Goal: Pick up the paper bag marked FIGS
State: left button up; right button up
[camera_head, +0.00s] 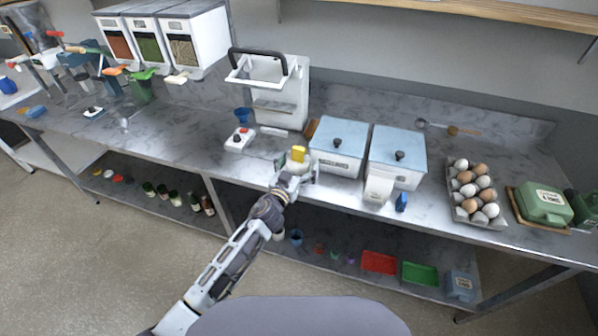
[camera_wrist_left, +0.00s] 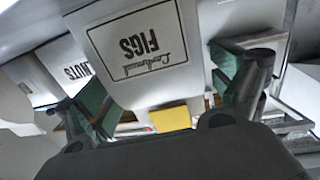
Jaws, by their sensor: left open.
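A pale paper bag marked FIGS (camera_wrist_left: 140,50) fills the upper middle of the left wrist view, its lettering upside down. It narrows toward a yellow piece (camera_wrist_left: 170,118); I cannot tell whether the two are joined. The yellow piece (camera_head: 298,154) also shows in the head view, just beyond my left gripper (camera_head: 297,173), which hides most of what is behind it. In the wrist view the left gripper's green-padded fingers (camera_wrist_left: 168,85) are apart, with the bag beyond and between them. I cannot see finger contact. My right gripper is not in view.
A pale container marked NUTS (camera_wrist_left: 75,72) is beside the bag. Two blue-lidded bins (camera_head: 338,140) (camera_head: 398,145) stand to the right, a white bag-like object (camera_head: 378,190) before one. A white machine (camera_head: 275,100) stands behind left. Eggs in a tray (camera_head: 462,209) are farther right.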

aim_at(299, 148)
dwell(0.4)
pick_arm(q)
jog(key=c, duration=1.3)
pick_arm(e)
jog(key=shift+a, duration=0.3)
pick_arm(q)
jog(key=shift+r, duration=0.1)
jog(key=shift+r, duration=0.75)
notch_tip(299, 148, up, 7)
jog(key=shift+r+p, duration=0.1)
jog(key=shift+p, duration=0.7)
jog(key=shift+r, duration=0.55)
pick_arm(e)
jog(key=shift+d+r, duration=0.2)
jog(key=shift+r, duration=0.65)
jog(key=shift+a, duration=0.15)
